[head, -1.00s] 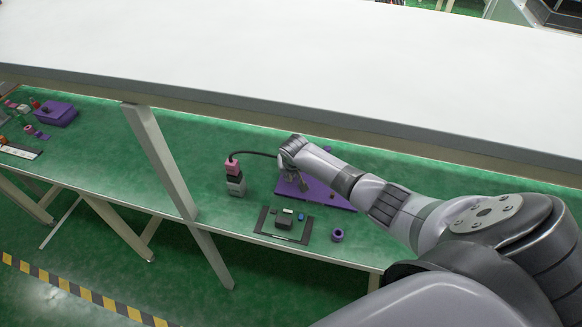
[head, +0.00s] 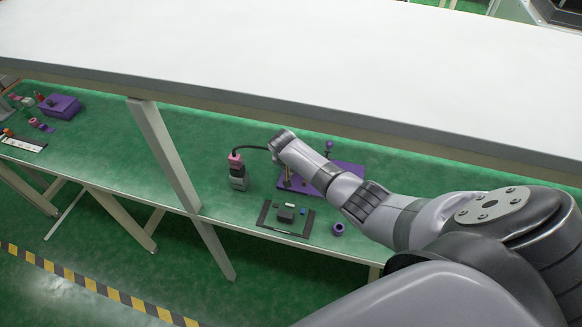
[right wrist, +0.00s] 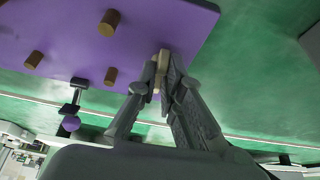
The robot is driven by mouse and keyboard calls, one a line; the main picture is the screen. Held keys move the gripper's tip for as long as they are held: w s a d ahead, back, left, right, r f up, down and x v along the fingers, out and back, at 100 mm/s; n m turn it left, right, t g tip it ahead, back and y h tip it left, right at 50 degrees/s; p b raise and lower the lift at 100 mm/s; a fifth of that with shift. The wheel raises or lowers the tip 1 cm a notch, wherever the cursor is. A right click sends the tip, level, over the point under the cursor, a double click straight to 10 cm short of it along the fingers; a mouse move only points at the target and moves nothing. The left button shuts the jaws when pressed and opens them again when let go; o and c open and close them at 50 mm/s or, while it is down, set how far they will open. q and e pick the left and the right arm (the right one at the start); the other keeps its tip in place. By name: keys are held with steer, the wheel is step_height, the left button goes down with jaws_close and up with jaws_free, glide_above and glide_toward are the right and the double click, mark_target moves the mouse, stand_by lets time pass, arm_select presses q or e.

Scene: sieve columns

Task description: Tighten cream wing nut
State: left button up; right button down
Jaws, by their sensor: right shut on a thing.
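My right gripper (right wrist: 160,82) is shut on a small cream piece, the cream wing nut (right wrist: 163,60), near an edge of the purple board in the right wrist view. The fingers hide part of the nut, and I cannot tell how far it is turned or seated. The purple board (right wrist: 165,15) carries several brown pegs (right wrist: 109,22). In the head view the purple board (head: 347,176) lies on the green bench under my right gripper (head: 287,181), whose fingertips are small there. My left gripper is not in view.
A black clamp with a purple knob (right wrist: 71,123) sits at the board's edge. A grey and pink device (head: 237,172) with a black cable stands left of the board. A dark tray (head: 285,218) and purple ring (head: 338,229) lie in front. A white shelf (head: 300,60) overhangs the bench.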

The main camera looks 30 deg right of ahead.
steer(key=c, duration=1.7)
jaws_free()
steer(key=v, duration=1.2)
